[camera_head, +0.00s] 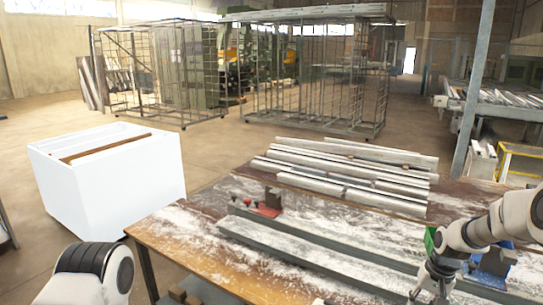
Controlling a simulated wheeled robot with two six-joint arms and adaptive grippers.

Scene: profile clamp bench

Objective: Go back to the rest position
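The wooden workbench (160,232) has white dust on its top. A long grey profile (300,252) lies along its front part. A small clamp with red parts (268,205) stands behind the profile's left end. A blue and dark fixture (496,262) is at the right, partly behind my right arm. My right gripper (430,290) points down at the bench's front right, over or beside the long profile. Its fingers are small and cut by the bottom edge, and I see nothing clearly held. Only a black and white link of my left arm shows at lower left; its gripper is out of view.
Several pale metal profiles (345,176) lie at the back of the bench. A white bin (110,180) with a brown board inside stands on the floor at left. Wire racks (315,75) stand farther back. A green object (430,240) is beside my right arm.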

